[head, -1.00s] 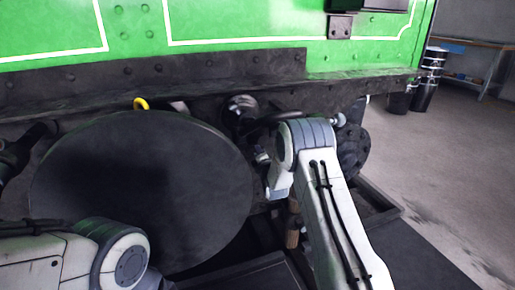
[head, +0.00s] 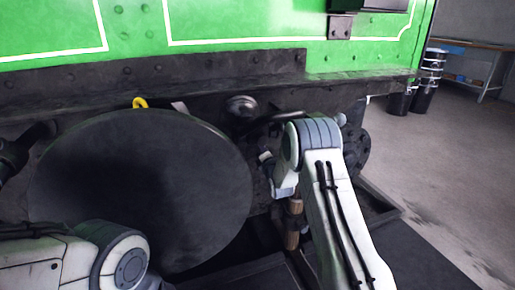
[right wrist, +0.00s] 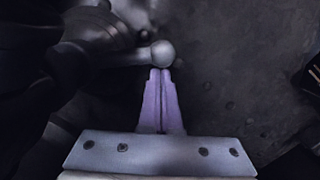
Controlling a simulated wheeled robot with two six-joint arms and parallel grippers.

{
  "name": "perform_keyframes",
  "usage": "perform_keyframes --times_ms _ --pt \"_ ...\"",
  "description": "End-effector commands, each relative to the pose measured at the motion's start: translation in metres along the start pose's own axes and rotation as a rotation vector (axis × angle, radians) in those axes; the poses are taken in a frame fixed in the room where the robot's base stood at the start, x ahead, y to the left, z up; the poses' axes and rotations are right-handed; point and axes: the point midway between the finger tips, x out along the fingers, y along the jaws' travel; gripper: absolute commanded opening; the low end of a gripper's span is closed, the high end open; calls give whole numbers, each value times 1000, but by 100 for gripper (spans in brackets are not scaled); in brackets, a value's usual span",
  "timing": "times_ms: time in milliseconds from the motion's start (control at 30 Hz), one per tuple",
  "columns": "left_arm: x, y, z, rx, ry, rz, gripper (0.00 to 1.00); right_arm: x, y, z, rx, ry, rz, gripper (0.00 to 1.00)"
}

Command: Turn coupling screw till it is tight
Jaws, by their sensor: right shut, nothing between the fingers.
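In the right wrist view, a dark metal bar with a ball end (right wrist: 160,53) comes in from the left; it looks like the coupling screw's lever. My right gripper (right wrist: 161,72) is shut and empty, its tips just below the ball. I cannot tell whether they touch it. The screw's thread is not clear in either view. In the head view, a rounded metal part (head: 241,106) shows beyond the buffer disc, left of my right wrist. My right fingers are hidden there behind the wrist. My left arm is at the lower left; its gripper is out of view.
A large dark round buffer (head: 150,190) fills the left middle. Another buffer (head: 355,150) is partly hidden behind my right arm. The green tram body (head: 240,25) stands above the dark beam. Open floor (head: 440,180) lies to the right, with black drums (head: 424,95) behind.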

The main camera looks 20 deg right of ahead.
Motion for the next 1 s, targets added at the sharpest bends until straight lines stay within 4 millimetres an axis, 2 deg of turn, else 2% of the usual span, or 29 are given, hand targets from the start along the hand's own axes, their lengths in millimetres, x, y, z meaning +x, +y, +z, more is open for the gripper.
perform_keyframes --times_ms 500,1000 --pt "19 -1 1 0 0 0 50 5 3 39 -325 -8 47 0" --pt "21 -2 1 0 0 0 50 7 9 51 -326 -6 47 0"
